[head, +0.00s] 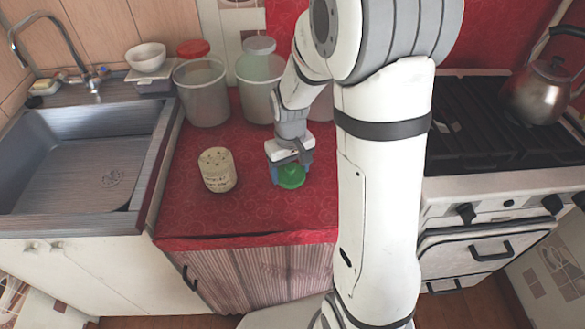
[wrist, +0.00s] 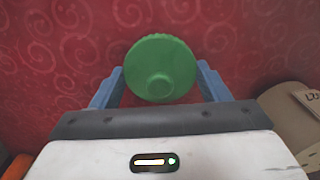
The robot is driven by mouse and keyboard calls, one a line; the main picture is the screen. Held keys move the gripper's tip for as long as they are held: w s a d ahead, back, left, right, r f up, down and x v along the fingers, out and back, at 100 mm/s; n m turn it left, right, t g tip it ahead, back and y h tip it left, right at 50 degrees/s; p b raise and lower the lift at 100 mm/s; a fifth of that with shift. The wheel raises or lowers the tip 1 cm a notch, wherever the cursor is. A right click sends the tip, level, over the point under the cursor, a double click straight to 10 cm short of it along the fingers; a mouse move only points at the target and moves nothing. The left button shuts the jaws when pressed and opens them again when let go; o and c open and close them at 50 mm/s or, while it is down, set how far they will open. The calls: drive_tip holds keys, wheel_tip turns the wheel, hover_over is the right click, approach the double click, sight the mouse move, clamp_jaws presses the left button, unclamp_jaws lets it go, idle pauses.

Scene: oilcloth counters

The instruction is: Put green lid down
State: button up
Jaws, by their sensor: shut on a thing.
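The green lid (head: 291,176) is a round disc with a small knob, low over the red counter cloth (head: 262,212). In the wrist view the lid (wrist: 160,70) lies between the two blue fingers of my gripper (wrist: 160,88), knob facing the camera. My gripper (head: 291,174) is shut on the lid. I cannot tell whether the lid touches the cloth. The far part of the lid's edge is clear of the fingers.
A cream canister (head: 217,170) stands left of my gripper. Tall whitish containers (head: 202,92) stand at the back, near a red lid (head: 193,48). The sink (head: 75,170) is at left, the stove (head: 490,125) at right. The cloth's front strip is clear.

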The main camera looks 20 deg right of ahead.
sight(290, 167)
drive_tip(key=shift+f, duration=0.15)
drive_tip(key=o, duration=0.9)
drive_tip(key=shift+o, duration=0.2)
wheel_tip(290, 167, up, 12)
drive_tip(key=p, duration=0.1)
drive_tip(key=s+r+m+t, duration=0.1)
drive_tip(key=s, duration=0.6)
drive_tip(key=s+r+m+t, duration=0.1)
drive_tip(key=s+r, duration=0.1)
drive_tip(key=s, duration=0.6)
drive_tip(key=shift+s+d+r, duration=0.15)
drive_tip(key=shift+d+r, duration=0.1)
drive_tip(key=shift+d, duration=0.1)
